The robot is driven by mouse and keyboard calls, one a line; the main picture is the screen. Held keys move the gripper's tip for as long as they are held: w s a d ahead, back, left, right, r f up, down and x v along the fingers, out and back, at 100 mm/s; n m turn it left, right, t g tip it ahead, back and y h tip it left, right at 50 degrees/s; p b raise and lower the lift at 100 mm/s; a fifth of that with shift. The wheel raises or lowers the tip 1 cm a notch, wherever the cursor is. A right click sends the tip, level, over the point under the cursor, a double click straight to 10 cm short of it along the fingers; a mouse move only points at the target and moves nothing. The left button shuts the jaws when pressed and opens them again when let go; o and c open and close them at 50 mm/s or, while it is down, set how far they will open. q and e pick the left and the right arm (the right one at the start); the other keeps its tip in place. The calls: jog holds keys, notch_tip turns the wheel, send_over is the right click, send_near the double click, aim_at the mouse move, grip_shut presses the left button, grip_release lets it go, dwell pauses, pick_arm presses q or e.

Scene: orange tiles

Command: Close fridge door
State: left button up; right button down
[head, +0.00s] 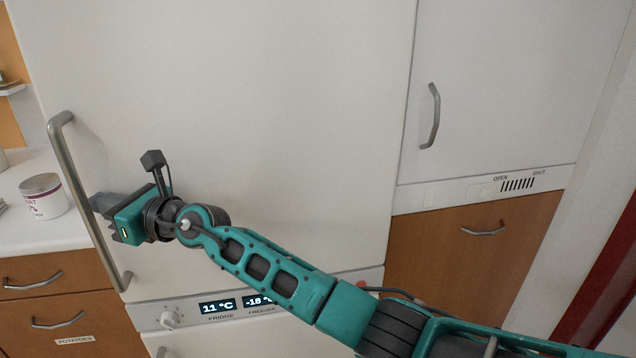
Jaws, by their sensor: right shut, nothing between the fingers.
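The fridge door (260,110) is a large white panel that fills the middle of the head view. It looks flush above the control strip, though I cannot tell whether a small gap remains at its edge. Its long grey vertical handle (72,180) runs along the left edge. My right gripper (97,203) is shut and empty, at the handle's inner side near the door's left edge. I cannot tell whether it touches the door or handle. My right arm crosses in front of the door from the lower right. My left gripper is not in view.
A control strip (185,315) with fridge and freezer displays lies below the door. At left, a white counter (50,232) holds a labelled tub (44,196), above brown drawers (50,300). At right stand a white cupboard door (500,90) and a brown panel (470,260).

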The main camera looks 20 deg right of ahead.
jog(key=shift+w+d+r, duration=0.2)
jog(key=shift+w+r, duration=0.05)
jog(key=shift+w, duration=0.2)
